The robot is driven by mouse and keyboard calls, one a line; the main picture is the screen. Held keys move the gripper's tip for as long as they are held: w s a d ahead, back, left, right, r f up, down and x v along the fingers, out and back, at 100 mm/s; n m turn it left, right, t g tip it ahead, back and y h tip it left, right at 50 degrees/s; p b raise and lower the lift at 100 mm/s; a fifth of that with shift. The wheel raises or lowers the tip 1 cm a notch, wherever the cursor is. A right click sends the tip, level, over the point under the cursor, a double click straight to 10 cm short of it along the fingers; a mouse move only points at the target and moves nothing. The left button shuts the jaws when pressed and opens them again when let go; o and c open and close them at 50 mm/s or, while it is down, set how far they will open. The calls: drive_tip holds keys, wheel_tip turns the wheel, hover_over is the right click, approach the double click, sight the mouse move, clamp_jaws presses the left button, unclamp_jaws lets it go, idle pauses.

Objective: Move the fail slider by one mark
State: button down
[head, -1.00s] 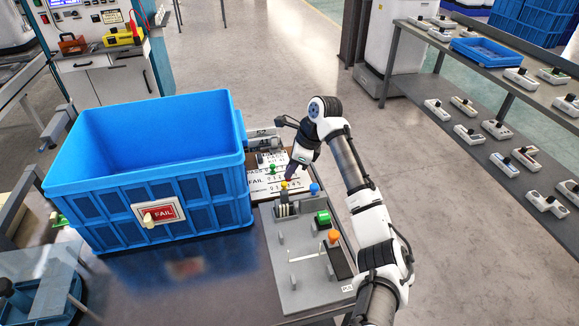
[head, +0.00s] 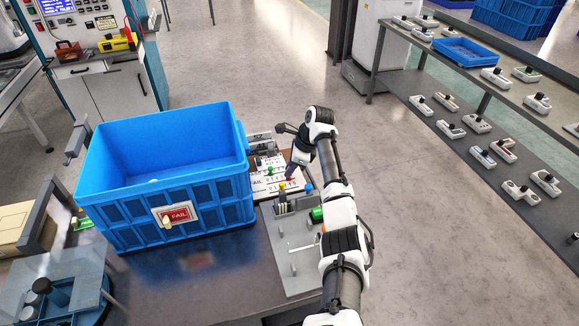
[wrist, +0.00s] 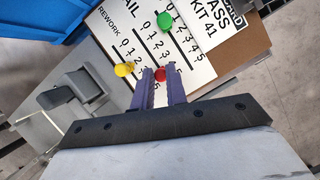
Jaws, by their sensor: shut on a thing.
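The white scoreboard (head: 265,186) lies on the table beside the blue crate. It shows in the wrist view (wrist: 188,58) with PASS, FAIL and REWORK rows of numbers. A green knob (wrist: 165,19), a red knob (wrist: 160,75) and a yellow knob (wrist: 124,70) stand on it. My gripper (wrist: 160,76) is shut on the red knob, its purple fingers on either side. The fingers hide part of the number rows, so the red knob's exact mark cannot be read. In the head view my gripper (head: 291,174) reaches down onto the board.
The blue crate (head: 172,211) with a red FAIL label stands close left of the board. A grey fixture (head: 285,256) with yellow, blue and green parts lies in front of it. A shelf (head: 470,100) of several devices stands at right, across open floor.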

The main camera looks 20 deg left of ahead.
drive_tip(key=c, duration=1.4)
unclamp_jaws()
drive_tip(key=shift+f, duration=0.25)
drive_tip(key=shift+d, duration=0.1)
drive_tip(key=b+v, duration=0.2)
drive_tip(key=v, duration=1.2)
